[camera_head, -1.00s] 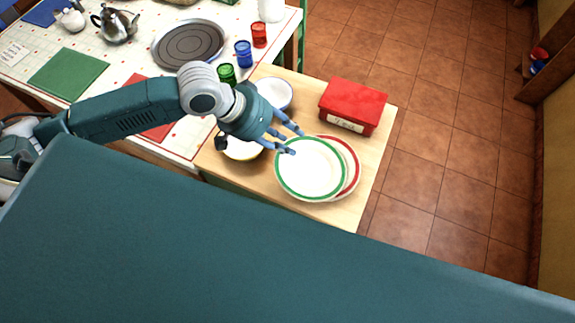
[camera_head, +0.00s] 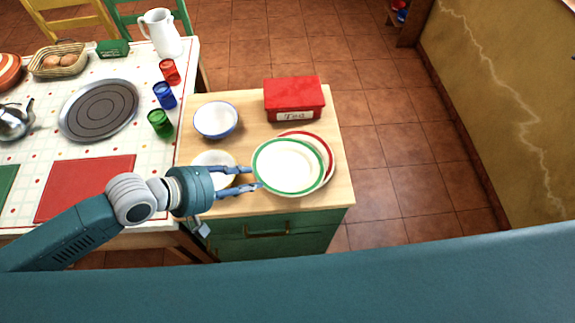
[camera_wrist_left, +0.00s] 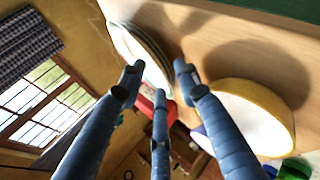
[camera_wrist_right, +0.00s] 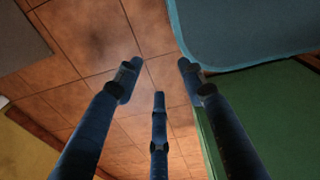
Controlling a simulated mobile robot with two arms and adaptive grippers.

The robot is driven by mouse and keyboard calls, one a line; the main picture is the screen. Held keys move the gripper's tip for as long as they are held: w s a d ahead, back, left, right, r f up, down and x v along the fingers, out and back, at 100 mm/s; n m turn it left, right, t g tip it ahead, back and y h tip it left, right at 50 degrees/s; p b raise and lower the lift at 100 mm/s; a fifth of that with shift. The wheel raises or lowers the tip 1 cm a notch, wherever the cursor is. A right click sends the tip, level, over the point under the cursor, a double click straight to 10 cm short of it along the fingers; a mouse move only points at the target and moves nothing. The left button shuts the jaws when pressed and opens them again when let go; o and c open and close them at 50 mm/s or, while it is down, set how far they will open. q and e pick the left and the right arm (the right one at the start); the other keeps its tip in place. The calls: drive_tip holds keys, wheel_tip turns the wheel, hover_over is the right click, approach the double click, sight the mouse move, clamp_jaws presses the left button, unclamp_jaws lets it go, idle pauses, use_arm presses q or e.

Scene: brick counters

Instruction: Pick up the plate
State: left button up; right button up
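A white plate with a green rim (camera_head: 289,166) lies on the wooden counter top, overlapping a red-rimmed plate (camera_head: 327,160) beneath it. The stacked plate edges (camera_wrist_left: 140,45) also show ahead of the fingers in the left wrist view. My left gripper (camera_head: 254,178) is open and empty, its fingertips at the left rim of the green-rimmed plate. I cannot tell whether they touch it. My right gripper (camera_wrist_right: 158,70) shows only in the right wrist view, open and empty above floor tiles.
A yellow-rimmed bowl (camera_head: 207,158) is close beside my left gripper, partly hidden by it. A blue-rimmed bowl (camera_head: 216,119) and a red tea box (camera_head: 293,97) stand behind. Green (camera_head: 160,123), blue (camera_head: 165,95) and red (camera_head: 170,71) glasses stand on the tiled counter at left.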

sight(259, 178)
use_arm(q)
drive_tip(key=shift+w+d+f+p, duration=0.35)
drive_tip(key=shift+w+d, duration=0.1)
drive_tip(key=shift+d, duration=0.15)
drive_tip(key=shift+w+d+f+p, duration=0.2)
drive_tip(key=shift+w+d+p, duration=0.1)
drive_tip(key=shift+w+d, duration=0.2)
drive_tip(key=shift+x, duration=1.05)
drive_tip(key=shift+f, duration=0.2)
drive_tip(key=shift+s, duration=0.1)
clamp_jaws()
use_arm(e)
drive_tip(key=shift+s+a+r, duration=0.5)
drive_tip(key=shift+a+r, duration=0.2)
drive_tip(key=shift+a, duration=0.15)
